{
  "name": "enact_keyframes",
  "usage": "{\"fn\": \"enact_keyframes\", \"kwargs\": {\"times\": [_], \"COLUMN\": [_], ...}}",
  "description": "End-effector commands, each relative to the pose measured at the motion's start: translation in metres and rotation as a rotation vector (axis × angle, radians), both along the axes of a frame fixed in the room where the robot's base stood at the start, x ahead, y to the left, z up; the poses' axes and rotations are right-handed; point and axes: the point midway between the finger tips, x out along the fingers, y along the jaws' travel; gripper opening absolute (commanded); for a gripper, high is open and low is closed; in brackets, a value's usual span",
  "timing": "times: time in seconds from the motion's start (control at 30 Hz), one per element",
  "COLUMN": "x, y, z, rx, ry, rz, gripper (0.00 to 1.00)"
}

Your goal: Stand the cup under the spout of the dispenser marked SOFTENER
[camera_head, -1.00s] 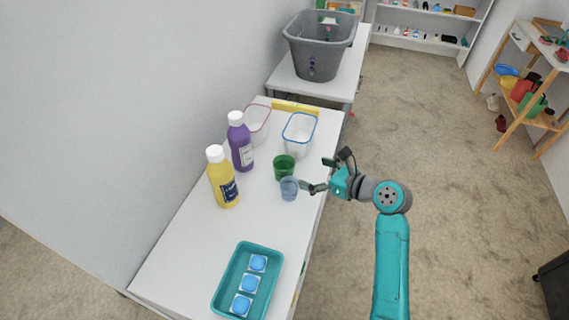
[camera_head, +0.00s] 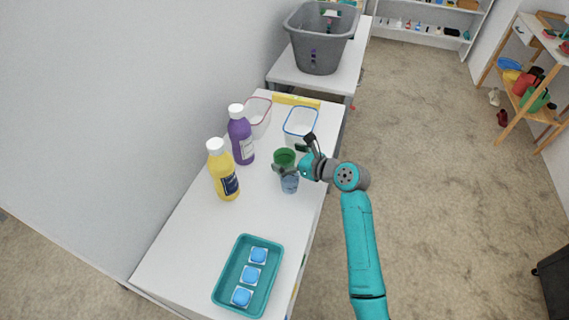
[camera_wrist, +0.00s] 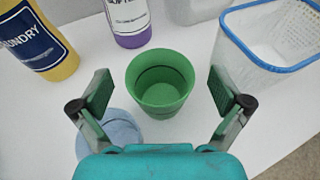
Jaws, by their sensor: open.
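A green cup (camera_head: 284,158) stands upright on the white table, and a translucent blue cup (camera_head: 289,183) stands just in front of it. My gripper (camera_head: 296,156) is open over the green cup. In the wrist view, the green cup (camera_wrist: 160,80) lies between and slightly beyond the spread fingers, with gaps on both sides. The blue cup (camera_wrist: 118,132) is partly hidden behind the left finger. A purple bottle (camera_head: 240,138) with a white cap and a yellow bottle (camera_head: 224,172) stand to the left. The purple bottle's label is cut off in the wrist view. I see no clear spout.
A blue-rimmed basket (camera_head: 301,122) and a red-rimmed one (camera_head: 258,115) stand behind the cups. A teal tray (camera_head: 276,262) with blue pods lies at the front. A grey basket (camera_head: 318,45) stands on the far table. The table between tray and cups is clear.

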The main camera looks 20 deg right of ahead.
Motion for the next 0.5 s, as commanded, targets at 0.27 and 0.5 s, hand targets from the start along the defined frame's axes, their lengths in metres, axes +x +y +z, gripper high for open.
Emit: {"fn": "enact_keyframes", "kwargs": {"times": [0.27,0.5], "x": [0.0004,0.0003], "y": [0.0001,0.0001], "z": [-0.0003,-0.0003], "rx": [0.0,0.0], "ry": [0.0,0.0], "rz": [0.0,0.0], "gripper": [0.85,0.46]}}
